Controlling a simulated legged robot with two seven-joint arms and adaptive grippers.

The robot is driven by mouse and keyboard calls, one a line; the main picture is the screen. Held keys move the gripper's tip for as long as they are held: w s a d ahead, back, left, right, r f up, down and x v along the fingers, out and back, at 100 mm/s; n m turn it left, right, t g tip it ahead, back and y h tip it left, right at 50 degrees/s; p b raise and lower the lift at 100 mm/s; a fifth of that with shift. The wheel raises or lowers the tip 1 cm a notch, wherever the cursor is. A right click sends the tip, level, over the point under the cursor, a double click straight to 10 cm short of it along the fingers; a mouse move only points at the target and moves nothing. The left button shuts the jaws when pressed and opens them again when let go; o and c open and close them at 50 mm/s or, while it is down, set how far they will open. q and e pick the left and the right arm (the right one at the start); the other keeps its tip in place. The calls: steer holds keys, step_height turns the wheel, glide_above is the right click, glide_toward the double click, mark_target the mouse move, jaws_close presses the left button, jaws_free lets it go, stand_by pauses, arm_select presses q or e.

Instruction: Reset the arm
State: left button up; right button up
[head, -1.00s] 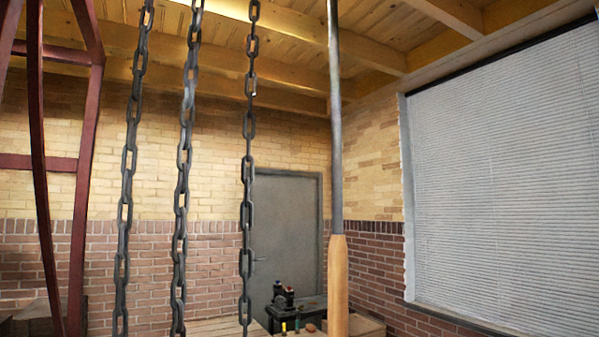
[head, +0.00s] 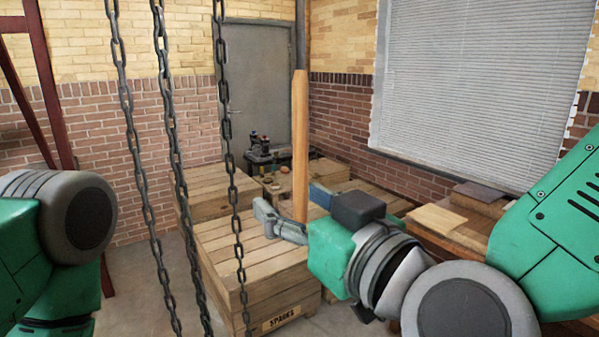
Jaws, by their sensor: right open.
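My right gripper (head: 287,208) is in the middle of the head view, its arm coming in from the right. Its jaws are open. A long pole with a pale wooden handle (head: 300,140) and a grey metal upper part (head: 301,35) hangs upright. The handle's lower end shows between the grey finger at left and the blue-grey part at right; I cannot tell whether they touch. My left arm (head: 60,225) shows at the left edge, but its gripper is out of view.
Three dark chains (head: 172,130) hang in front, left of the pole. A wooden crate (head: 250,285) stands below the gripper, with more crates and a small black machine (head: 260,150) behind. A wooden bench (head: 470,235) with boards is at right. A grey door (head: 258,85) is at back.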

steer(key=s+d+f+m+g+h+b, duration=0.1)
steer(key=d+f+g+h+b, duration=0.15)
steer(key=f, duration=1.05)
steer(key=s+d+f+m+g+h+b, duration=0.1)
steer(key=s+d+f+g+b, duration=0.2)
steer(key=f, duration=1)
steer(key=d+f+m+g+h+b, duration=0.1)
steer(key=d+f+g+b, duration=0.2)
steer(key=f, duration=1)
arm_select(q)
step_height(320, 180, down, 16)
steer(key=b, duration=0.7)
steer(key=shift+s, duration=0.4)
arm_select(e)
steer(key=s+d+f+m+g+h, duration=0.1)
steer(key=s+d+f+g+h, duration=0.1)
steer(key=s+d+f, duration=0.7)
steer(key=s+d+f+m+g+h, duration=0.2)
steer(key=s+d+f, duration=0.7)
steer(key=f, duration=0.7)
steer(key=shift+d+f+g+h, duration=0.25)
steer(key=shift+d+g+h, duration=0.4)
steer(key=shift+d+g, duration=0.3)
arm_select(q)
steer(key=shift+a+r, duration=0.1)
